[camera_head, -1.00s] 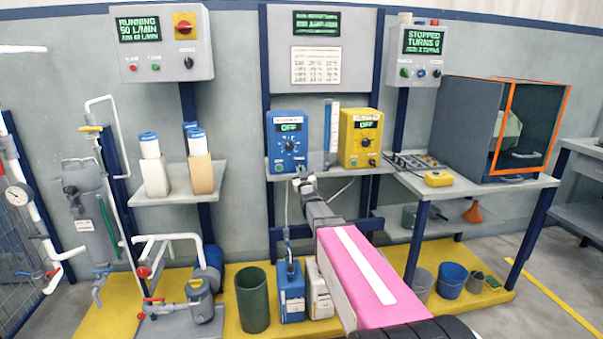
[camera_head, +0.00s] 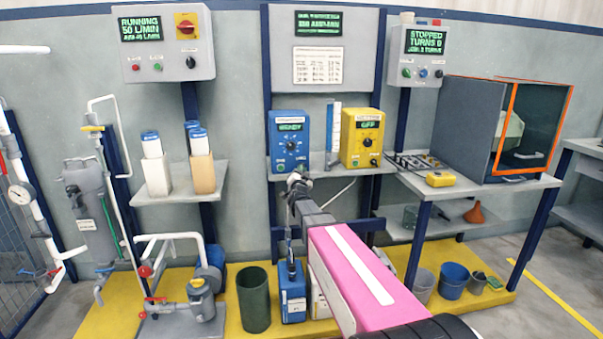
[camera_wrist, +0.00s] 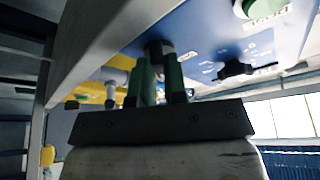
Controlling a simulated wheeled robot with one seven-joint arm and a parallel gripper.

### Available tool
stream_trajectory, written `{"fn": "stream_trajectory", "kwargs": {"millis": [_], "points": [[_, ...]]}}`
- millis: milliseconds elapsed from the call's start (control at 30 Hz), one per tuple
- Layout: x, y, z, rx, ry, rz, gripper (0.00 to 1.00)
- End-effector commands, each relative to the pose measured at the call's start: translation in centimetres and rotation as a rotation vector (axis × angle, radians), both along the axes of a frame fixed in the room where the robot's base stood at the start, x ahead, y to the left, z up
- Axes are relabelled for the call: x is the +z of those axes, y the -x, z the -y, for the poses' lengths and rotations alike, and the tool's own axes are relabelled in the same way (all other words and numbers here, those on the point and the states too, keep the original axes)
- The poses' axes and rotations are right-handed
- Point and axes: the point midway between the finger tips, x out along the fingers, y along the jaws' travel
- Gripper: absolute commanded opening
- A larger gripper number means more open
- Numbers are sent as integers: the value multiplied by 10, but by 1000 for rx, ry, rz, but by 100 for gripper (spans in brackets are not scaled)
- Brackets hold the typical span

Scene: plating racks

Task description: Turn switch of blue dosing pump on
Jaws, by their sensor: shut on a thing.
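The blue dosing pump (camera_head: 290,125) stands on the middle shelf, and its display reads what looks like "READY". Its blue front panel (camera_wrist: 205,35) fills the upper right of the wrist view, with a black knob (camera_wrist: 245,70) and a green button (camera_wrist: 250,8). My gripper (camera_head: 298,180) is at the lower front of the pump. In the wrist view its green fingers (camera_wrist: 164,75) are shut around the dark switch (camera_wrist: 158,48) on the panel. The fingers partly hide the switch, so its exact position is not clear.
The yellow dosing pump (camera_head: 361,138) stands close on the right, its display reading OFF, with a clear measuring tube (camera_head: 333,130) between the pumps. The shelf (camera_head: 262,168) edge lies close to my gripper. A small yellow device (camera_head: 440,179) lies on the right bench.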

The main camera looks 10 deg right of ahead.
Motion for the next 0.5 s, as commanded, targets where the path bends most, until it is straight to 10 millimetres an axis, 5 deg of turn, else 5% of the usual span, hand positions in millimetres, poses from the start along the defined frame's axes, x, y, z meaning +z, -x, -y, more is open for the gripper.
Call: {"fn": "stream_trajectory", "kwargs": {"millis": [500], "points": [[-1,1,0,1,-44,-2,0]]}}
